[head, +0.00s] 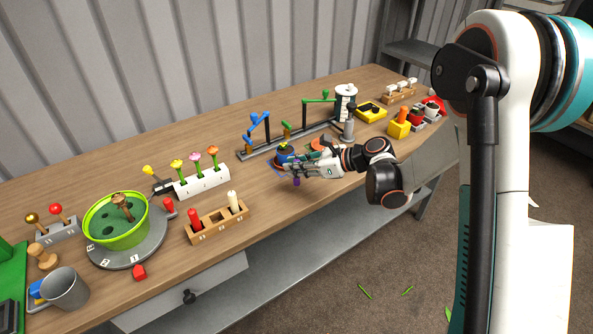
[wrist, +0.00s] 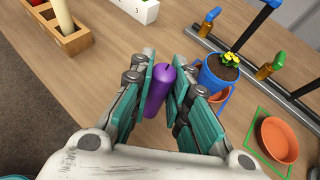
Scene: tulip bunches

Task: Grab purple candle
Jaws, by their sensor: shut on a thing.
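The purple candle (wrist: 158,90) stands between the two teal-padded fingers of my gripper (wrist: 165,92) in the wrist view, with its top and wick showing. My gripper is shut on it, with a finger on each side. In the head view the gripper (head: 298,170) is over the middle of the table near its front edge. A small purple part of the candle (head: 296,182) shows below the fingers there. The candle's lower end is hidden in the wrist view.
A wooden candle holder (head: 219,225) with a red and a white candle stands to the left. A blue pot with yellow flowers (wrist: 219,73) and an orange saucer (wrist: 277,139) are close on the right. Bare table lies between the holder and the gripper.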

